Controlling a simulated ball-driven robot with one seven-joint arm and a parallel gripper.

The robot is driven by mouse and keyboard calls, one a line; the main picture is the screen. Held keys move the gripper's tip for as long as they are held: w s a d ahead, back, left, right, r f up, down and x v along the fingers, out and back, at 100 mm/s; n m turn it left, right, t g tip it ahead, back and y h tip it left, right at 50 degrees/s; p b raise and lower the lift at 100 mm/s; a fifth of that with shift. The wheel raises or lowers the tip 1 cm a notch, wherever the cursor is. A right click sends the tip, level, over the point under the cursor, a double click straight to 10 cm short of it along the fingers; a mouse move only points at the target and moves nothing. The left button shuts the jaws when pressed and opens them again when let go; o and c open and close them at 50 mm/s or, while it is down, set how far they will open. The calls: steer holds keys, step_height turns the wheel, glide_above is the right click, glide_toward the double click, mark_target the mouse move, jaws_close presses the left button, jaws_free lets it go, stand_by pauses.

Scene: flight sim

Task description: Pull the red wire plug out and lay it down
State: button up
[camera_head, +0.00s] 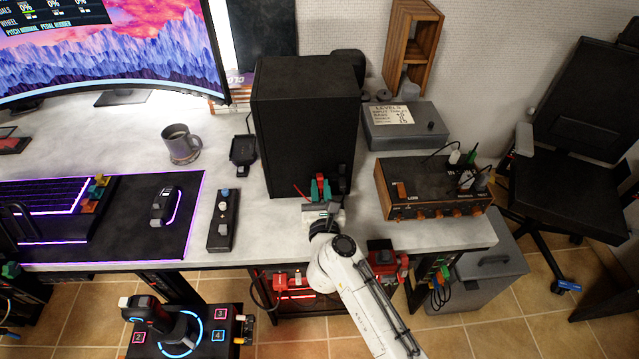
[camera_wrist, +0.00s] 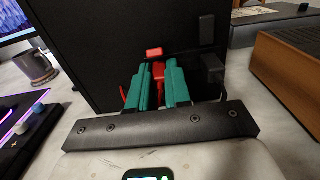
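The red wire plug (camera_wrist: 158,72) is at the face of a black box-shaped unit (camera_head: 305,120). In the wrist view it sits between the two teal fingers of my gripper (camera_wrist: 158,82), which look closed against its sides. Another red piece (camera_wrist: 154,53) shows just beyond the fingertips, against the black face. A thin red wire (camera_wrist: 123,93) shows left of the fingers. In the head view my gripper (camera_head: 320,187) is low at the front of the black unit. The fingers hide much of the plug, and I cannot see how deep it sits.
A wooden-sided control box (camera_head: 405,205) stands to the right, with a grey box (camera_head: 405,135) behind it. A small black switch panel (camera_head: 223,225) lies to the left, near a mug (camera_head: 181,145). Bare grey tabletop (camera_head: 262,222) shows between the panel and my gripper.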

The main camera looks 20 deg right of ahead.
mark_target(320, 191)
jaws_close()
steer(key=shift+s, duration=0.15)
steer(key=shift+p+v, duration=0.4)
steer(key=shift+v, duration=2.5)
steer(key=shift+a, duration=0.15)
steer(key=shift+s+a+b, duration=0.1)
steer(key=shift+s+a, duration=0.35)
steer(key=shift+a, duration=0.45)
steer(key=shift+s+a+b, duration=0.15)
steer(key=shift+s+a, duration=0.3)
steer(key=shift+a, duration=0.45)
steer(key=shift+s+a+b, duration=0.1)
steer(key=shift+s+a, duration=0.35)
steer(key=shift+a, duration=0.45)
steer(key=shift+f+b, duration=0.3)
steer(key=shift+f, duration=0.05)
steer(key=shift+f+b, duration=0.3)
